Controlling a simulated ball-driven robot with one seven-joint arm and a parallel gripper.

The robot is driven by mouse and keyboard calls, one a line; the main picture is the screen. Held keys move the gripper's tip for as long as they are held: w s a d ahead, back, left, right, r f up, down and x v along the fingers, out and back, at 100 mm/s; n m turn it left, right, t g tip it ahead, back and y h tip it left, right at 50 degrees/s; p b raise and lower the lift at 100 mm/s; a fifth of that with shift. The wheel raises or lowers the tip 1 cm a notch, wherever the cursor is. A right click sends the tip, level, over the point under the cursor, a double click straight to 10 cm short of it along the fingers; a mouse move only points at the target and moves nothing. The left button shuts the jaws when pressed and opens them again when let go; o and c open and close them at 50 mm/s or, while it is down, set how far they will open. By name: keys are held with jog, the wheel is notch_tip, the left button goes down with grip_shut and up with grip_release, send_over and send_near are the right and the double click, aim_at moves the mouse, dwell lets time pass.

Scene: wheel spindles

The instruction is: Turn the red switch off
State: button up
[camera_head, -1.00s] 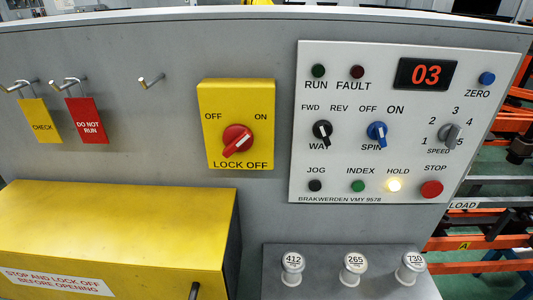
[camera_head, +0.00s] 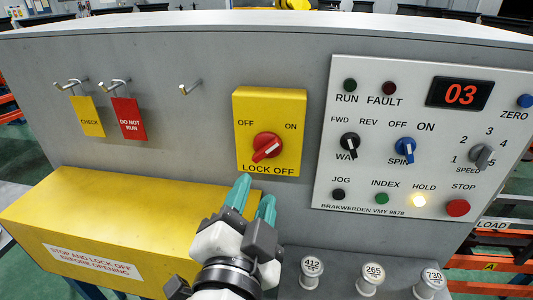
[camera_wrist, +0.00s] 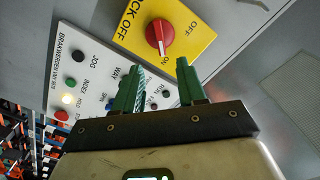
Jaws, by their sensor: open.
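The red switch (camera_head: 266,146) is a round knob with a raised bar on a yellow plate (camera_head: 290,108) marked OFF at left, ON at right and LOCK OFF below. Its bar slants from lower left to upper right, the upper end toward ON. The red switch (camera_wrist: 160,36) also shows in the wrist view, at the top, beyond my fingertips. My gripper (camera_head: 253,200) has green fingers, open and empty, below the yellow plate and apart from the switch. In the wrist view my gripper (camera_wrist: 160,72) shows both fingers spread.
A control panel (camera_head: 340,125) with knobs and buttons is right of the switch. A yellow box (camera_head: 150,215) juts out at lower left. Yellow and red tags (camera_head: 128,118) hang from hooks at left. Several numbered white spools (camera_head: 372,276) stand on a ledge at lower right.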

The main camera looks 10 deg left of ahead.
aim_at(266, 153)
jog(key=w+p, duration=0.2)
jog(key=w, duration=0.8)
jog(key=shift+w+d+p, duration=0.15)
jog(key=shift+w+p, duration=0.2)
jog(key=shift+p, duration=0.05)
grip_shut()
